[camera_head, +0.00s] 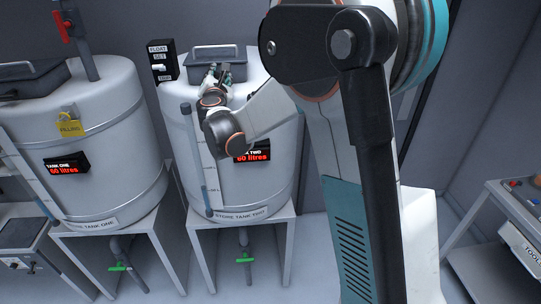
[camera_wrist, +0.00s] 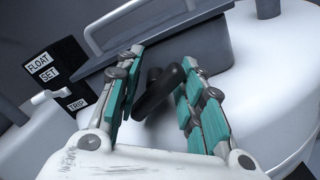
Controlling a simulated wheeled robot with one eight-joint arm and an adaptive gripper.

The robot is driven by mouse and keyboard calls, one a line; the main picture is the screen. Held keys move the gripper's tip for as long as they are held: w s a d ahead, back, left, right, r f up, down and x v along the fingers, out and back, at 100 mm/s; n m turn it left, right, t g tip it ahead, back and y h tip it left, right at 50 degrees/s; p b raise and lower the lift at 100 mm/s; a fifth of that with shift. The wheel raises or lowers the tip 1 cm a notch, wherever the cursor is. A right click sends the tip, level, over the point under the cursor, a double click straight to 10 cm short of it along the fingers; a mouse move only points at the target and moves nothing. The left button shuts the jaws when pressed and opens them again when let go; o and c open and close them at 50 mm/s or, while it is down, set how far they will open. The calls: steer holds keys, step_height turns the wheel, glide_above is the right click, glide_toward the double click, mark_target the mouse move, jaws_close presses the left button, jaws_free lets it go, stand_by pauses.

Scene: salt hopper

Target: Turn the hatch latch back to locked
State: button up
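The hatch (camera_head: 222,54) is a grey lid with a bar handle on top of store tank two (camera_head: 245,188); in the wrist view the hatch (camera_wrist: 205,45) fills the upper middle. A black latch knob (camera_wrist: 158,92) stands at its near edge, its bar slanting in the picture. My gripper (camera_head: 220,72) is over the tank top. In the wrist view my gripper (camera_wrist: 160,68) is open, with a teal-padded finger on each side of the latch. The right finger is close to it; I cannot tell if they touch. The head view hides the latch behind my gripper.
A black float box (camera_wrist: 58,78) with a white lever (camera_wrist: 55,97) is left of the hatch, near my left finger. Tank one (camera_head: 75,115) carries a yellow FILLING tag (camera_head: 69,124). A blue-grey sight tube (camera_head: 195,155) runs down tank two's front. A tool cart (camera_head: 515,215) stands at right.

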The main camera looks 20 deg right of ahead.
steer(key=n+p, duration=0.3)
steer(key=n, duration=0.1)
steer(key=shift+a+r, duration=0.25)
steer(key=shift+r, duration=0.1)
steer(key=b+v, duration=0.3)
steer(key=v, duration=1.1)
steer(key=s+d+f+m+g+b, duration=0.3)
steer(key=s+d+f+m+b, duration=0.2)
steer(key=s+f+m+b, duration=0.1)
steer(key=s+d+f+m+g+b, duration=0.3)
steer(key=s+d+f+m+b, duration=0.2)
steer(key=s+f+m+b, duration=0.2)
step_height(320, 180, down, 3)
steer(key=shift+s+r+m, duration=0.1)
steer(key=shift+s+m, duration=1)
steer(key=shift+m, duration=0.1)
